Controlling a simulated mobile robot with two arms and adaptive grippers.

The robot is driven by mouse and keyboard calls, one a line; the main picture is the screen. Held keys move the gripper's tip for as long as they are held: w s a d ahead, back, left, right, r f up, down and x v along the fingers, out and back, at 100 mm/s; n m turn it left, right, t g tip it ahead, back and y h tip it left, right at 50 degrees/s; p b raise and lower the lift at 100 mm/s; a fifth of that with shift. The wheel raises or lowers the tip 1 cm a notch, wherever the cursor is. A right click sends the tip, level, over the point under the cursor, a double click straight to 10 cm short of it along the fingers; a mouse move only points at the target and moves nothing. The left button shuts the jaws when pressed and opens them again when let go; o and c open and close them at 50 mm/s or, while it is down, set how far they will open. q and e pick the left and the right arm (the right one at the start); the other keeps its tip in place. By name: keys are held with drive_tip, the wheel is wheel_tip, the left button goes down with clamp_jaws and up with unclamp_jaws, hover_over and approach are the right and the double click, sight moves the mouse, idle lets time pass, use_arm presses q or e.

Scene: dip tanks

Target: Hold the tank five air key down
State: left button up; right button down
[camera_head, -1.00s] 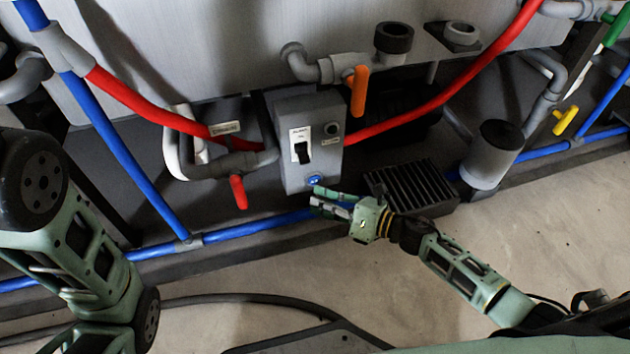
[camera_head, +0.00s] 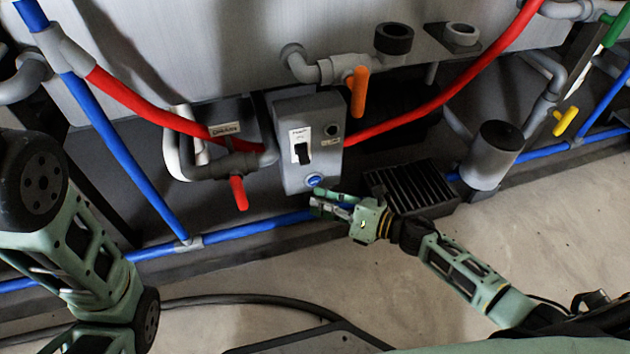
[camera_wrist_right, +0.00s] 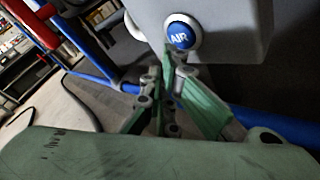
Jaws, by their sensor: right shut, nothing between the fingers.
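The air key is a round blue button (camera_head: 314,181) with a pale rim, low on the front of a grey control box (camera_head: 308,130). In the right wrist view the button (camera_wrist_right: 181,35) reads "AIR". My right gripper (camera_head: 317,203) is shut and empty, its fingertips just below the button. In the wrist view the fingertips (camera_wrist_right: 172,62) are close under the button's lower left rim; I cannot tell whether they touch it or whether the button is pressed in. My left arm shows at the left, but its gripper is out of view.
The box also has a black rocker switch (camera_head: 302,153). A red-handled valve (camera_head: 238,192) is left of it and an orange handle (camera_head: 359,91) above right. A black finned block (camera_head: 412,187) sits right, close to my right gripper. A blue pipe (camera_head: 255,226) runs below.

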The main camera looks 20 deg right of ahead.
drive_tip(key=shift+w, duration=0.4)
drive_tip(key=shift+w+b, duration=0.3)
drive_tip(key=shift+w, duration=0.15)
idle(1.9)
idle(0.3)
drive_tip(key=shift+s, duration=0.85)
drive_tip(key=shift+p, duration=0.3)
drive_tip(key=s+p, duration=0.1)
drive_tip(key=s, duration=0.4)
drive_tip(key=shift+d, duration=0.1)
